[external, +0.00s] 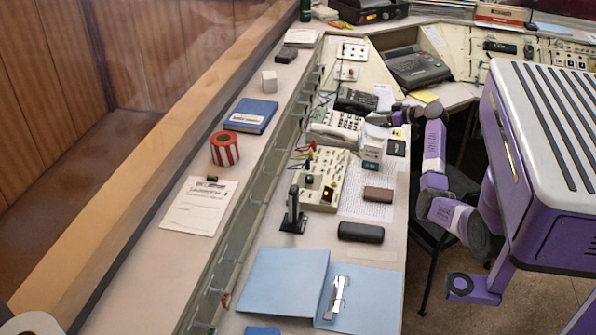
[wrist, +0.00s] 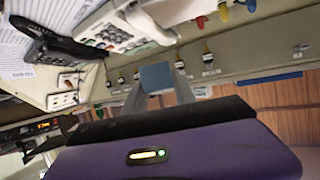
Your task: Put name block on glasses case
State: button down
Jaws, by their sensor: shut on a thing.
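A small blue-grey block, which I take to be the name block (wrist: 156,76), sits between the two pale fingers of my gripper (wrist: 160,88) in the wrist view. The gripper is shut on it. No lettering can be read on the face that shows. In the external view my gripper (external: 378,119) is over the desk by the phone; the block cannot be made out clearly there. The glasses case (external: 361,232) is a dark, rounded, closed case lying on the desk, nearer the camera than my gripper and apart from it. Its top looks bare.
A brown wallet-like object (external: 378,194) lies just beyond the case. A black upright stand (external: 293,212) is to its left, and an open blue folder (external: 285,282) lies nearer the camera. A control panel (external: 322,180) and a phone (external: 337,128) crowd the desk beyond.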

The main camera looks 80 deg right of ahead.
jog(key=w+a+n+y+p, duration=0.1)
jog(key=a+p, duration=0.5)
jog(key=a, duration=0.6)
notch_tip(320, 180, up, 7)
jog(key=n+y+p, duration=0.3)
jog(key=y+p, duration=0.1)
jog(key=p, duration=0.9)
send_over(361, 228)
jog(key=shift+t, duration=0.3)
notch_tip(361, 228, down, 19)
jog(key=shift+f, duration=0.1)
jog(key=shift+f+b, duration=0.15)
jog(key=shift+b, duration=0.25)
jog(key=c, duration=1)
grip_release()
